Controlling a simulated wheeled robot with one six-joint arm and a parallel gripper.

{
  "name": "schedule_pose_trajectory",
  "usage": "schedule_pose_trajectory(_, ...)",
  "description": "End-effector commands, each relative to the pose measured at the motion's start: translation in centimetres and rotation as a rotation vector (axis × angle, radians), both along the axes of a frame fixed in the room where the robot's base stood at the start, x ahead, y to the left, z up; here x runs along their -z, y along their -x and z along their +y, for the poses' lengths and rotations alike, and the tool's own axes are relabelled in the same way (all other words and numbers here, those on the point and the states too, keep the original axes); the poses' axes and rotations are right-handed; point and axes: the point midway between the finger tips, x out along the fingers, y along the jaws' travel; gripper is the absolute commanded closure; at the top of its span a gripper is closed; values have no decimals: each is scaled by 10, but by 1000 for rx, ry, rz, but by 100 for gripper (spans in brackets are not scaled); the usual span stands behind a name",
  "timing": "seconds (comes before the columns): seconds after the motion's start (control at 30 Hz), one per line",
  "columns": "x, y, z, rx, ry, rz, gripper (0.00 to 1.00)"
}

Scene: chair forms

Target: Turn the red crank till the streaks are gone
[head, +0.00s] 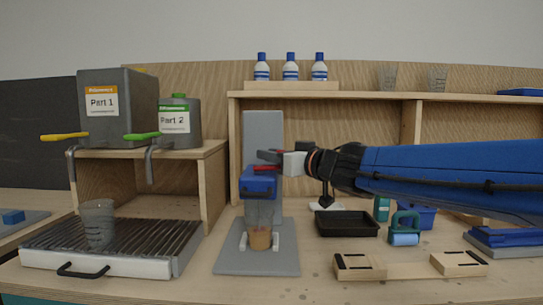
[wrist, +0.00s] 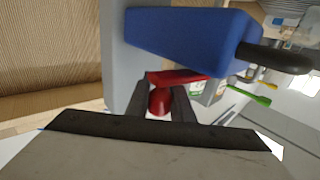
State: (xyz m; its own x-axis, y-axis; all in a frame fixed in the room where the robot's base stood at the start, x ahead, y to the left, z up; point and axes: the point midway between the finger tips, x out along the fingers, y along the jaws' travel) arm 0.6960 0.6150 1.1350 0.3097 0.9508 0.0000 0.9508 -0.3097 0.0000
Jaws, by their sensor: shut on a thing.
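The red crank (wrist: 178,78) sits beside the blue mixer head (wrist: 190,38); in the head view the crank (head: 268,167) shows only in part above the blue head (head: 259,182). My gripper (wrist: 160,97) is shut on the crank's red knob, with one dark finger on each side. In the head view my gripper (head: 272,157) reaches in from the right at the top of the mixer. A clear cup (head: 259,214) stands under the head on the grey base, with tan-orange stuff (head: 260,238) at its bottom. Any streaks are too small to tell.
A black tray (head: 347,223) and a wooden cradle (head: 410,266) lie right of the mixer. Grey Part 1 (head: 118,108) and Part 2 (head: 180,122) containers stand on a shelf at left, above a grated drip tray (head: 95,270) holding a clear cup (head: 98,223).

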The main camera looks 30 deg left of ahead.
Motion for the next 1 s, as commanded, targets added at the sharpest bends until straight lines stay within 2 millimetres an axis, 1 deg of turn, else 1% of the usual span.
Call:
schedule_pose_trajectory(0.17,-1,-2,3,-47,-4,-2,100)
schedule_pose_trajectory(0.5,0,-2,12,-234,-2,-1,100)
schedule_pose_trajectory(0.7,0,-1,12,-270,1,0,100)
schedule_pose_trajectory(0.97,1,0,12,-270,1,0,100)
schedule_pose_trajectory(1.0,1,0,12,-270,1,0,70)
